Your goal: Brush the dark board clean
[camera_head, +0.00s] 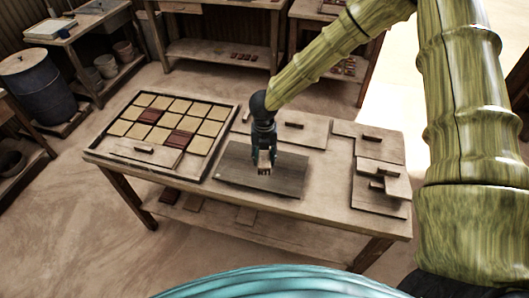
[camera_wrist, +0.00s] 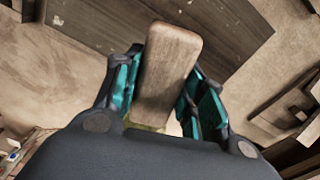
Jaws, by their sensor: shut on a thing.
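The dark board (camera_head: 235,164) lies flat near the front middle of the worktable. It also shows in the wrist view (camera_wrist: 215,22) beyond the fingers, with small pale specks on it. My gripper (camera_head: 264,163) is over the middle of the board, pointing down. In the wrist view my gripper (camera_wrist: 165,85) is shut on a wooden block-like handle (camera_wrist: 168,60), which looks like the back of a brush. Its lower end shows in the head view (camera_head: 264,171), at or just above the board. I cannot tell whether it touches the board.
A framed tray (camera_head: 224,142) of cream and dark red tiles fills the table's left. Boards with handles lie behind (camera_head: 300,127) and at the right (camera_head: 381,184). Bare tabletop (camera_head: 325,185) lies between the dark board and the right boards. A blue barrel (camera_head: 36,87) stands far left.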

